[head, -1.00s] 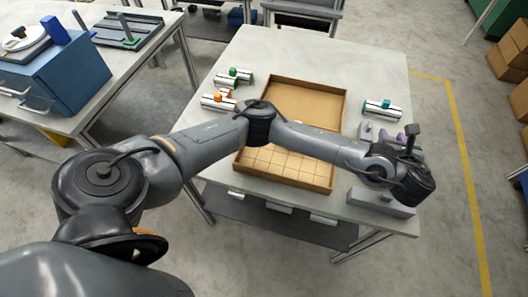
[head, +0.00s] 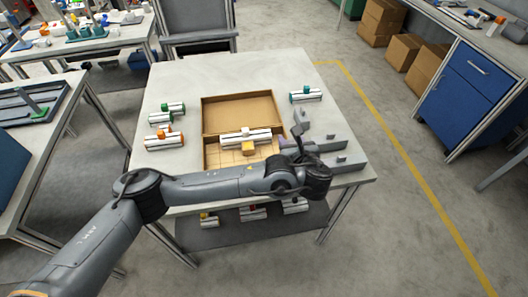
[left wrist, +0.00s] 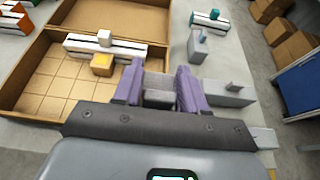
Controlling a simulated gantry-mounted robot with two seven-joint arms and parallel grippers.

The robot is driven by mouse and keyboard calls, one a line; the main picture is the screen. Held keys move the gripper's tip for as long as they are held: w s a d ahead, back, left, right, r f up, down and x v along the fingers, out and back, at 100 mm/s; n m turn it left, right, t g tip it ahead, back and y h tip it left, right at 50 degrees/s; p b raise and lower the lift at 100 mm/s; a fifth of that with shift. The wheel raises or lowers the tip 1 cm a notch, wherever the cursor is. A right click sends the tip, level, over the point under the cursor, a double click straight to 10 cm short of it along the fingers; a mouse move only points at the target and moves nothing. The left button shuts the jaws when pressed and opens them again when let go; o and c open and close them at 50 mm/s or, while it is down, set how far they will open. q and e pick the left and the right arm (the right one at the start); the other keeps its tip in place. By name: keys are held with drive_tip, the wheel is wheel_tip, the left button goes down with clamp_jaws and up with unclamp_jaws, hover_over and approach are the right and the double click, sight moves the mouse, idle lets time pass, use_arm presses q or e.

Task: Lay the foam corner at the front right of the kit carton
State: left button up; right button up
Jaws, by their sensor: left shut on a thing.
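The kit carton (head: 242,98) lies open on the table, with a gridded front half. It also shows in the left wrist view (left wrist: 45,92). A white-and-black unit with a yellow block (left wrist: 103,64) lies inside it, across the gridded part. My left gripper (left wrist: 158,82) has purple fingers shut on a grey block (left wrist: 158,88), seemingly the foam corner, just right of the carton's right wall. In the head view my left wrist hides the carton's front right corner. The block's height above the table is unclear. My right gripper is not in view.
More grey blocks (left wrist: 225,93) stand right of the gripper on the table. A unit with a green knob (head: 306,94) lies right of the carton's back. Several similar units (head: 164,140) lie to its left. The table's back (head: 230,72) is clear.

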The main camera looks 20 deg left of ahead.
use_arm(q)
drive_tip(key=shift+w+a+f+b, duration=0.25)
drive_tip(key=shift+a+f+b, duration=0.4)
drive_tip(key=shift+a+f, duration=1.35)
drive_tip(key=shift+w+a+f+b, duration=0.2)
drive_tip(key=shift+a+f+b, duration=0.45)
drive_tip(key=shift+a+f, duration=1.3)
drive_tip(key=shift+d+f, duration=0.25)
drive_tip(key=shift+f, duration=0.1)
drive_tip(key=o, duration=1)
drive_tip(key=shift+o, duration=0.2)
